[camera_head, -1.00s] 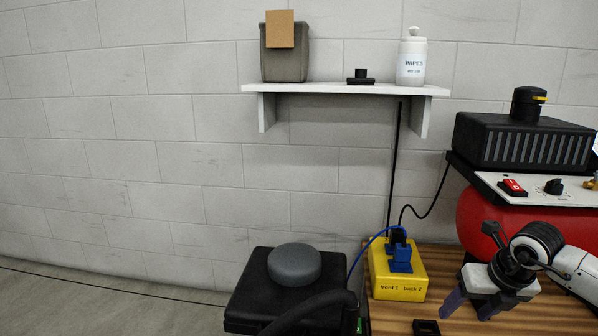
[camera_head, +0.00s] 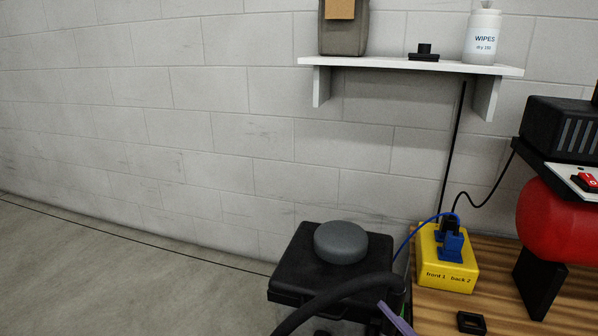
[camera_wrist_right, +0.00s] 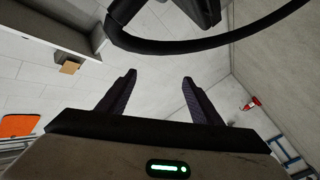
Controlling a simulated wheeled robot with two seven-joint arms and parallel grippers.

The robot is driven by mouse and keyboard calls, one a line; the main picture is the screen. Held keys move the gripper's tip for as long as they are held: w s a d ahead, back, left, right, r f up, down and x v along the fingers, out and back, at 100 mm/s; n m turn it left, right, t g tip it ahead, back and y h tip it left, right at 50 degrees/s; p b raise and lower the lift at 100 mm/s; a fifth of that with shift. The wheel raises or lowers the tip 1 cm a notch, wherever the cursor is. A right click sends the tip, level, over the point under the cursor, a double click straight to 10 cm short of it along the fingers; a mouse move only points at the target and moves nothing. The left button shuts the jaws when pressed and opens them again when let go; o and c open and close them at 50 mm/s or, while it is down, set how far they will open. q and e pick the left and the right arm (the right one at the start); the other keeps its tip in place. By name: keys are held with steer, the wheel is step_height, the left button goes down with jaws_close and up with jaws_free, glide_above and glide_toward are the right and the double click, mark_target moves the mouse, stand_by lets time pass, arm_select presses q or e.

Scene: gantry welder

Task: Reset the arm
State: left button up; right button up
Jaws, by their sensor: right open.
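My right gripper (camera_wrist_right: 158,76) is open and empty in the right wrist view, with its two dark fingers spread apart. In the head view, a thin purple piece at the bottom edge, beside the black hose, looks like one of its fingers. The rest of my right arm is out of that view. My left gripper is in neither view.
A black case (camera_head: 290,276) with a grey round lid (camera_head: 341,242) stands by a black hose (camera_head: 335,292). A yellow socket box (camera_head: 447,277) with blue plugs and a small black square part (camera_head: 471,323) sit on the wooden table (camera_head: 520,322). A red tank (camera_head: 560,222) is right; a white shelf (camera_head: 400,64) hangs above.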

steer(key=s+f+m+g+h, duration=0.4)
steer(key=s+f+m+g, duration=0.45)
steer(key=s+f, duration=0.7)
arm_select(q)
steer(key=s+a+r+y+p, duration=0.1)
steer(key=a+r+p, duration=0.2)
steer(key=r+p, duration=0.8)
steer(key=p, duration=0.8)
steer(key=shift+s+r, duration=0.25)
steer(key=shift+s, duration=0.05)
arm_select(e)
steer(key=s+d+r+m+h, duration=0.1)
steer(key=s+d+r+m, duration=0.1)
steer(key=r, duration=0.7)
steer(key=shift+s+d+r, duration=0.15)
steer(key=shift+d, duration=0.35)
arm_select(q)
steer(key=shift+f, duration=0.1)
arm_select(e)
steer(key=shift+t, duration=0.25)
steer(key=shift+c, duration=0.4)
